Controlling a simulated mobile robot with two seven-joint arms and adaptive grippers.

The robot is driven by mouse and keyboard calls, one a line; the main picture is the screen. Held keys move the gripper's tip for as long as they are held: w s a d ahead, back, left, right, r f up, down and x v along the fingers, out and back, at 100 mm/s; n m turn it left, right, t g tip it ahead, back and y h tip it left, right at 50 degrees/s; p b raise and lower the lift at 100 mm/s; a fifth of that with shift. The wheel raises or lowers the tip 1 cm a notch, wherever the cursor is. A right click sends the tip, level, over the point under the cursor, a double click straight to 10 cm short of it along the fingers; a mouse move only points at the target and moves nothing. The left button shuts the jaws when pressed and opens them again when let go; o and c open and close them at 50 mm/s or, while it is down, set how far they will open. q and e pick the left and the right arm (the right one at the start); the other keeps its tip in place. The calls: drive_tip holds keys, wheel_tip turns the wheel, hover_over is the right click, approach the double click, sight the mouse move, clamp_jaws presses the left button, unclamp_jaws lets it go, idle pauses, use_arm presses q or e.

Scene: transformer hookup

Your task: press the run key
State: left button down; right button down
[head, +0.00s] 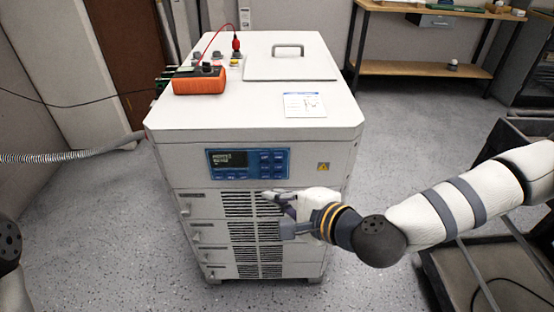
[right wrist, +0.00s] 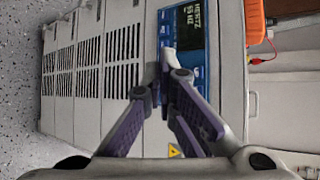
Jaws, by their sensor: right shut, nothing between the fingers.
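The blue control panel (head: 248,163) is on the upper front of the white cabinet (head: 166,155). It has a dark display (head: 228,159) at left and small keys (head: 272,161) at right, with more along its lower edge. The key labels are too small to tell which is run. My right gripper (head: 270,196) is shut and empty, in front of the cabinet just below the panel's right part. In the right wrist view, the panel (right wrist: 199,75) appears turned sideways, and the closed fingertips (right wrist: 166,62) overlap its edge, hiding some keys. Contact cannot be told. My left gripper is out of view.
An orange meter (head: 199,80) with a red lead and plug (head: 236,44) sits on the cabinet top, near a lid with a handle (head: 288,50) and a paper card (head: 305,104). A dark cart (head: 436,280) stands at right. A wooden bench (head: 420,68) is behind.

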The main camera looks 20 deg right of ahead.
sight(278, 156)
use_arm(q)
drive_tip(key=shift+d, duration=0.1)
use_arm(e)
drive_tip(key=shift+w+d, duration=0.1)
